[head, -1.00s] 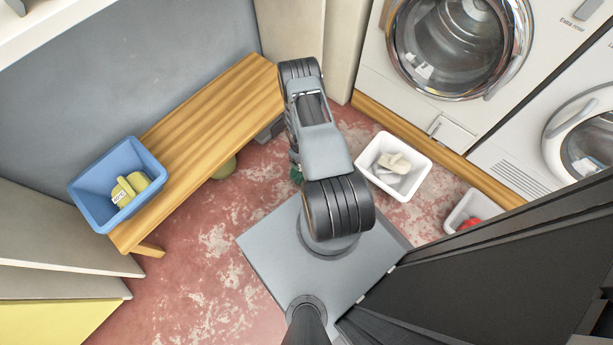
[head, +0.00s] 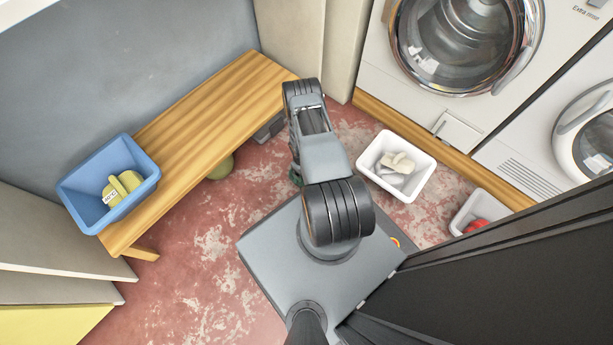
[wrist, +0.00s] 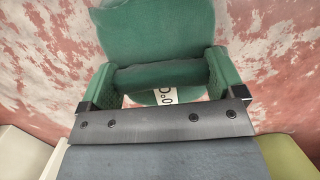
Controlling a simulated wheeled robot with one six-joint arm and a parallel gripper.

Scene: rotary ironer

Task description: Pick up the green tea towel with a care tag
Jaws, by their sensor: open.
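A green tea towel (wrist: 150,32) lies on the red, worn floor in the wrist view. A white care tag (wrist: 166,96) with dark print shows on its near part. My gripper (wrist: 160,72) is open, with its two fingers on either side of the towel's near part around the tag. I cannot tell whether the fingers touch the cloth. In the head view, my arm hides most of this spot, and only a small dark green patch (head: 295,176) shows beside the arm.
A wooden bench (head: 205,125) stands at the left, bearing a blue basket (head: 85,192) with a yellow-green cloth (head: 122,186). A white basket (head: 425,168) with pale cloths and another white bin (head: 458,222) with something red stand by the washing machines (head: 400,85). Floor (head: 215,240) is clear at front left.

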